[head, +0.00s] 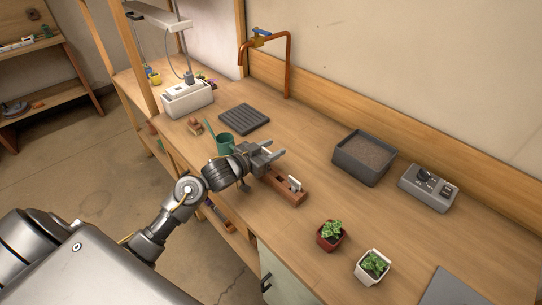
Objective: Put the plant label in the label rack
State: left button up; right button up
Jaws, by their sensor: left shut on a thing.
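My left gripper (274,152) reaches in over the bench from the left and is shut on a small pale thing, apparently the plant label (267,144), mostly hidden by the fingers. The label rack (289,195) is a low reddish-brown wooden block on the bench, just in front of and below the gripper. A white label (294,184) stands in the rack. The rack's far end is partly hidden by my gripper. My right gripper is not in view.
A green cup (225,143) stands just behind my left wrist. A dark soil tray (364,158) and a grey control box (428,188) are to the right. Two potted plants (331,234) (373,266) stand near the front edge. The bench between rack and tray is clear.

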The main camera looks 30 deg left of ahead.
aim_at(272, 168)
pick_arm(q)
notch_tip(272, 168, down, 3)
jog(key=shift+r+p, duration=0.1)
jog(key=shift+p, duration=0.2)
jog(key=shift+s+d+f, duration=0.1)
jog(key=shift+s+f, duration=0.05)
jog(key=shift+f, duration=0.25)
jog(key=shift+s+d+f, duration=0.1)
jog(key=shift+s+f, duration=0.05)
jog(key=shift+f, duration=0.25)
jog(key=o, duration=0.9)
jog(key=shift+d+f+b, duration=0.1)
jog(key=shift+f+b, duration=0.1)
jog(key=shift+b, duration=0.1)
jog(key=shift+r, duration=0.5)
jog(key=v, duration=0.7)
jog(key=b+v, duration=0.1)
jog(key=v, duration=0.2)
jog(key=shift+s+a+r, duration=0.1)
jog(key=shift+a+r, duration=0.2)
jog(key=shift+a, duration=0.1)
jog(key=shift+s+a+r, duration=0.25)
jog(key=shift+s+r, duration=0.05)
jog(key=shift+s, duration=0.25)
